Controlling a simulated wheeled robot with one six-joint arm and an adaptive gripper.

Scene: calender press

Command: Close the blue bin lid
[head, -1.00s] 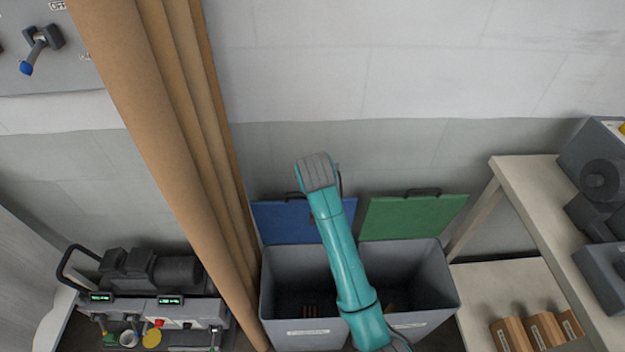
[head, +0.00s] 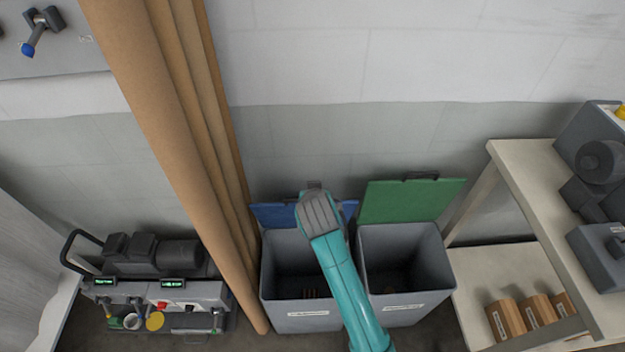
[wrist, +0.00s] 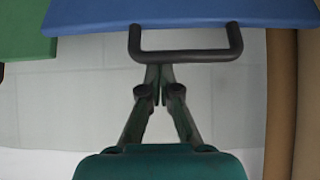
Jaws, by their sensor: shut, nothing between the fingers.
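The blue bin lid (head: 275,214) stands open, raised at the back of the left grey bin (head: 283,256). My teal arm covers part of the lid in the head view. In the wrist view the blue lid (wrist: 180,14) fills the top, with its dark handle (wrist: 186,56) below it. My gripper (wrist: 160,72) is shut and empty, with its fingertips close to the handle bar; I cannot tell whether they touch. In the head view the fingers are hidden behind my wrist.
The green lid (head: 410,200) stands open on the right grey bin (head: 405,260). Tall brown rolls (head: 185,150) lean just left of the bins. A table (head: 535,190) stands to the right, and a machine (head: 160,285) sits at the lower left.

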